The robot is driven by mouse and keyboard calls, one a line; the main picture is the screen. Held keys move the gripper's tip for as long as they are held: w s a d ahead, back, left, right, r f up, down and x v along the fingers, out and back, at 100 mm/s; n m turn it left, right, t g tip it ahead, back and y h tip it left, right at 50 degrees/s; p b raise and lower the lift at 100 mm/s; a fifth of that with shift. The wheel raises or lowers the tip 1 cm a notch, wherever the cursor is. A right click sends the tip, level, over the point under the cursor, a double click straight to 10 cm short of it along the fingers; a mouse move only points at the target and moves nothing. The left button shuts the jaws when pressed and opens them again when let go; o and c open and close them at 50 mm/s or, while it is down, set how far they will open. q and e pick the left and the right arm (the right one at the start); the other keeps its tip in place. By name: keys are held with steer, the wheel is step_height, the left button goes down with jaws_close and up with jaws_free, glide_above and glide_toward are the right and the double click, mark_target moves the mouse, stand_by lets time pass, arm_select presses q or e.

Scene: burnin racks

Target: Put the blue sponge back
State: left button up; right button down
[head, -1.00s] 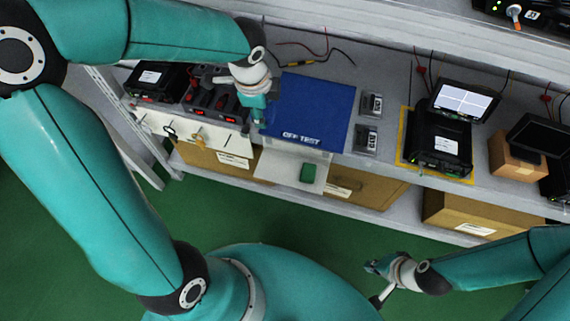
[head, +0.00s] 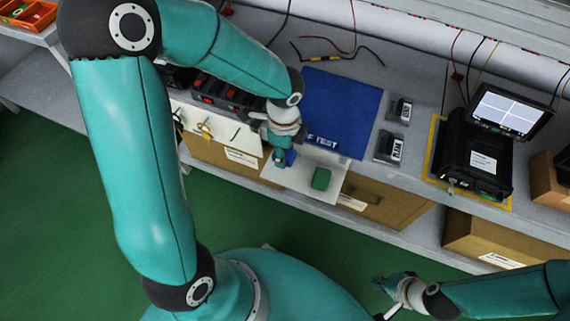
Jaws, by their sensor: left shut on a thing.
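The blue sponge (head: 290,157) is small and partly hidden by my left gripper (head: 281,161), which is shut on it. The gripper points down at the left part of a white tray (head: 287,180) at the shelf's front edge. I cannot tell whether the sponge touches the tray. A green sponge (head: 321,179) lies on the tray, to the right of the blue one. My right gripper (head: 384,288) is low in the picture, away from the shelf; its jaws are too small to read.
A blue mat (head: 342,106) lies behind the tray, with two small dark devices (head: 389,147) at its right. A black unit with a screen (head: 475,155) stands farther right. Black devices with red parts (head: 225,97) stand left of the mat. Brown boxes (head: 385,203) fill the lower shelf.

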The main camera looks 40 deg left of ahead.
arm_select(q)
step_height(320, 180, down, 5)
steer(key=shift+f+b, duration=0.2)
steer(key=shift+b, duration=0.6)
steer(key=o, duration=1)
step_height(320, 180, up, 12)
steer(key=p, duration=0.3)
steer(key=shift+p, duration=0.4)
